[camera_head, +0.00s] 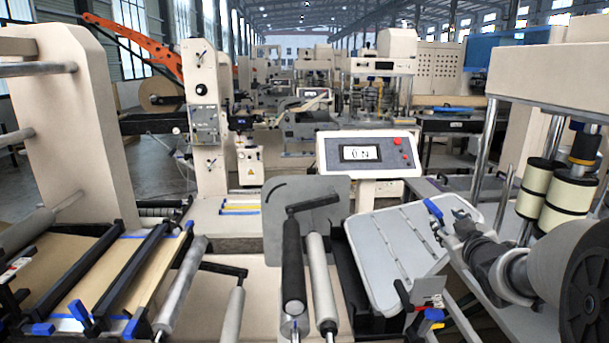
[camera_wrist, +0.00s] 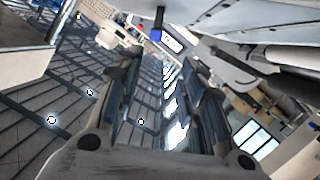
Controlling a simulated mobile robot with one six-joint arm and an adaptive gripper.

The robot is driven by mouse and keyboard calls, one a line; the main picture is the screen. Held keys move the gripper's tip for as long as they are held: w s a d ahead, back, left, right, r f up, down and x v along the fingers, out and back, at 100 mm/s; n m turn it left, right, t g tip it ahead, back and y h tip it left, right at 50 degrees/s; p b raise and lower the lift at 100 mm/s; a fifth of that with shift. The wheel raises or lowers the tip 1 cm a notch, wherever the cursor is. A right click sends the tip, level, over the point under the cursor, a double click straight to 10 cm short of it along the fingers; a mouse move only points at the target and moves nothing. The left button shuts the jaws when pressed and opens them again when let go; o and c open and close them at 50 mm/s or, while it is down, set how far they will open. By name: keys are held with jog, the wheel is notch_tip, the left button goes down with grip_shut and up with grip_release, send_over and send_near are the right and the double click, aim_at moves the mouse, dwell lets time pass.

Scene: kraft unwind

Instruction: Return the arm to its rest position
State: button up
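My gripper (camera_wrist: 160,80) fills the lower middle of the wrist view. Its two dark fingers stand well apart, and no object is held between them. Tiled floor and bright patches show through the gap, all at a tilt. In the head view, grey jointed links (camera_head: 510,275), which look like my arm, reach in from the right edge beside a pale grey slotted plate (camera_head: 392,250). I cannot clearly make out the gripper fingers there, nor tell whether the links touch the plate.
A display panel (camera_head: 365,153) stands at centre. Rollers (camera_head: 321,285) and a brown web section (camera_head: 60,265) fill the front and left. Cream rolls (camera_head: 567,205) on a machine stand at right, close to the arm. A blue-capped rod (camera_wrist: 157,35) shows above the fingers in the wrist view.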

jog(key=s+a+f+m+g, duration=0.1)
jog(key=s+a+f+g, duration=0.1)
jog(key=s+a, duration=0.5)
jog(key=s+a+f+m+g+y, duration=0.1)
jog(key=s+a+f+g, duration=0.2)
jog(key=s, duration=1.6)
jog(key=s+a+f+m+g+y, duration=0.1)
jog(key=s+a+g, duration=0.4)
jog(key=s+a, duration=0.6)
jog(key=shift+s+a+f+m+g, duration=0.3)
jog(key=shift+s+f+g, duration=0.1)
jog(key=shift+s+f, duration=0.6)
jog(key=shift+r, duration=0.1)
